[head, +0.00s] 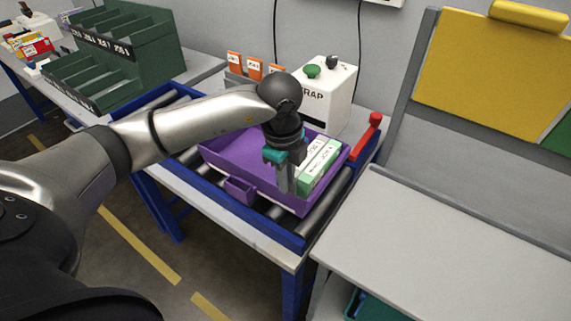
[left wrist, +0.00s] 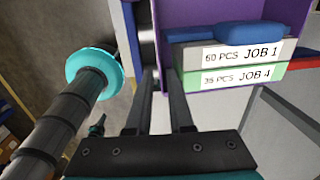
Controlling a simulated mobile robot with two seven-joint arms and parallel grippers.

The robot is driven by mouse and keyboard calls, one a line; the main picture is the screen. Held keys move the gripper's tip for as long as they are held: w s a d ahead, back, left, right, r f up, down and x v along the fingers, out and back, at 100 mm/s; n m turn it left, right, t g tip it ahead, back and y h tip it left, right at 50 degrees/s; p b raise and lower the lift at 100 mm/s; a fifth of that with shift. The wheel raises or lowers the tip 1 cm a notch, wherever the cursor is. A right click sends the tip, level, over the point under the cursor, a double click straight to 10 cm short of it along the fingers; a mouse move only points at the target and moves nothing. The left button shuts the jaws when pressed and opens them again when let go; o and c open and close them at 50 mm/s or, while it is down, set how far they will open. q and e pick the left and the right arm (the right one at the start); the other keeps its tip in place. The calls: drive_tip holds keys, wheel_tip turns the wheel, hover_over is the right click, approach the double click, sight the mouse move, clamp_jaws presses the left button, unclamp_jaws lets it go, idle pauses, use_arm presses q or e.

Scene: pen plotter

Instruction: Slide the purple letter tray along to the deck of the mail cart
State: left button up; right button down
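The purple letter tray (head: 237,158) rests on the roller conveyor (head: 322,215) in the head view. It carries stacked white and green packs (head: 318,168) at its right end, labelled JOB 1 and JOB 4 in the left wrist view (left wrist: 237,52). My left gripper (head: 284,190) points down at the tray, in front of the packs. In the left wrist view its two fingers (left wrist: 161,74) stand apart, with the purple tray wall (left wrist: 170,18) just beyond them. I cannot tell whether they touch the wall. My right gripper is not in view. The cart is not clearly identifiable.
Blue rails (head: 265,226) edge the conveyor, and a red lever (head: 367,135) stands at its right end. A white strap machine (head: 328,92) stands behind. A bare grey surface (head: 450,235) lies to the right, across a gap. Green sorting shelves (head: 130,45) stand at the back left.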

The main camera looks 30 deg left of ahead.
sight(289, 210)
use_arm(q)
drive_tip(key=f, duration=0.5)
drive_tip(key=f+b, duration=0.1)
drive_tip(key=f, duration=0.2)
drive_tip(key=shift+w+f, duration=0.3)
drive_tip(key=shift+w, duration=0.05)
clamp_jaws()
idle(1.0)
